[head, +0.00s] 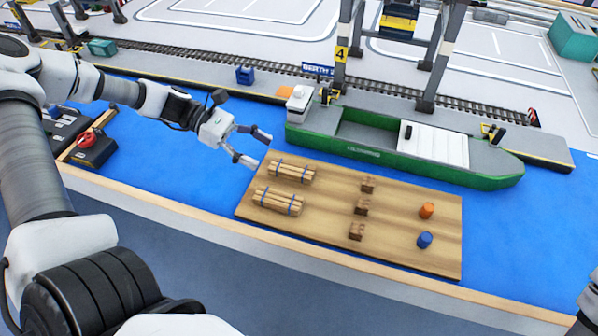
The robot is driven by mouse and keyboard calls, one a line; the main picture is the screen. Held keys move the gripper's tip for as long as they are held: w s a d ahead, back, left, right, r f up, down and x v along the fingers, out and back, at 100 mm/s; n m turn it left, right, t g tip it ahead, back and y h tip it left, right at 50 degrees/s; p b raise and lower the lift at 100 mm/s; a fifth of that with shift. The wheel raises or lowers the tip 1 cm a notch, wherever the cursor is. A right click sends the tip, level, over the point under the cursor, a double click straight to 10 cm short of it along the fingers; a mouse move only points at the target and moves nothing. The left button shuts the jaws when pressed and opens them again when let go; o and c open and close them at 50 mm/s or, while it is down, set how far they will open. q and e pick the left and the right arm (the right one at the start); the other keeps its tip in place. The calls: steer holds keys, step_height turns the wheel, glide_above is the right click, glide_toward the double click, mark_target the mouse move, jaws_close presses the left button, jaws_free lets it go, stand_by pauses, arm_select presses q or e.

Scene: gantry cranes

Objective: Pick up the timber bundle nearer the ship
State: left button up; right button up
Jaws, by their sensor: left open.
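Two timber bundles tied with blue straps lie on a wooden board (325,225). The timber bundle nearer the ship (292,171) is at the board's upper left. The other timber bundle (278,201) lies just below it in the picture. The green ship (375,156) lies on the blue water beyond the board. My left gripper (255,149) is open and empty, up and left of the nearer bundle and apart from it in the picture. Its height above the board is hard to tell. My right gripper is not in view.
Several small brown crates (361,207) stand mid-board. An orange barrel (427,210) and a blue barrel (425,240) stand at its right. A crane leg (344,45) marked 4 rises behind the ship. A black control box with a red part (90,146) sits at the left.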

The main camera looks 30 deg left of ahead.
mark_target(286, 166)
arm_select(q)
steer(key=b+x, duration=0.2)
steer(key=x, duration=0.2)
steer(key=b+x, duration=0.2)
steer(key=x, duration=0.1)
steer(key=shift+d+f, duration=0.25)
steer(key=shift+f, duration=0.15)
steer(key=shift+w+d, duration=0.1)
steer(key=shift+r, duration=0.15)
steer(key=shift+c, duration=1)
steer(key=c, duration=1)
